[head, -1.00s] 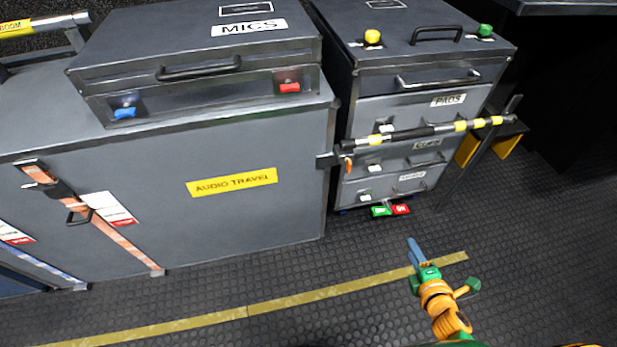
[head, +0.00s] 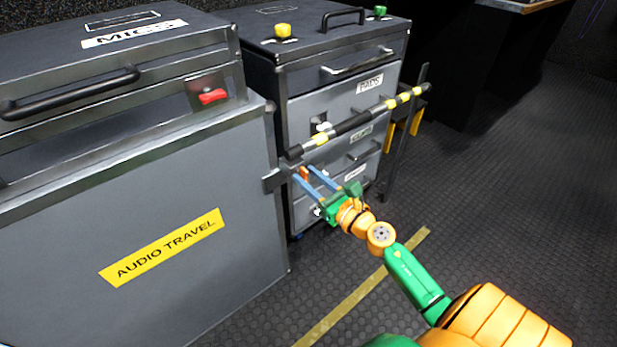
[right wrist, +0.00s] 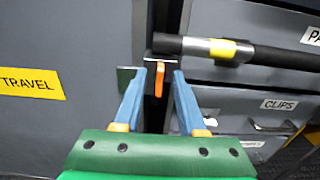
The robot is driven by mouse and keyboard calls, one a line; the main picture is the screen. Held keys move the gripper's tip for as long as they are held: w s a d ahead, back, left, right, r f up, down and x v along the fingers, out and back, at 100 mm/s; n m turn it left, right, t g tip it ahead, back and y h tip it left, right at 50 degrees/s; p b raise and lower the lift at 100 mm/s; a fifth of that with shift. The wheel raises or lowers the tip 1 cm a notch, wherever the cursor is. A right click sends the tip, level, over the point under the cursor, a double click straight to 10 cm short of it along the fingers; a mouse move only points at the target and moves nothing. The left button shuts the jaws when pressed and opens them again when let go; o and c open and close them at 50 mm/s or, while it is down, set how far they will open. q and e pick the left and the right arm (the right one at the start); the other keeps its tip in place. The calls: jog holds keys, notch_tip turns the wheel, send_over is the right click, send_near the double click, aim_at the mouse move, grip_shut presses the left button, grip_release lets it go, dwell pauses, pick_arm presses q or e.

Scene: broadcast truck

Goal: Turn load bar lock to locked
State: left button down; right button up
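The load bar (head: 350,125), black with yellow bands and metal ends, runs across the front of the drawer cabinet. It also shows in the right wrist view (right wrist: 268,54). The load bar lock, a small orange lever (right wrist: 159,79), hangs downward below the bar's left end. In the head view the lever (head: 305,173) is partly hidden by my fingers. My right gripper (head: 312,180) is open, with its two blue fingers pointing at the lever. In the right wrist view the fingertips (right wrist: 157,78) stand on either side of the lever, apart from it. My left gripper is not in view.
The drawer cabinet (head: 340,92) stands behind the bar. The grey audio travel case (head: 200,262) is close on the left, with a MICS case (head: 190,62) on top. A dark upright post (head: 405,135) meets the bar's right end. Floor at right is clear.

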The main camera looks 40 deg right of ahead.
grip_shut()
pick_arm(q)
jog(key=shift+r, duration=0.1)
pick_arm(e)
jog(key=shift+m, duration=0.4)
pick_arm(q)
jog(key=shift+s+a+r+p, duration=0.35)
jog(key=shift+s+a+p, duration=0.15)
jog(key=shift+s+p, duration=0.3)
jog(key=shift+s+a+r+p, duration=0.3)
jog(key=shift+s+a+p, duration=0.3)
jog(key=shift+p, duration=0.25)
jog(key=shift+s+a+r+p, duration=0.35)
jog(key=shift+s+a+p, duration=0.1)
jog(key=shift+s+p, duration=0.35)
pick_arm(e)
jog(key=shift+d+f+m, duration=0.1)
jog(key=shift+m, duration=4.2)
jog(key=shift+d+f+m, duration=0.1)
jog(key=shift+m, duration=4.2)
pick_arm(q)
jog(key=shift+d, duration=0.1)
pick_arm(e)
grip_release()
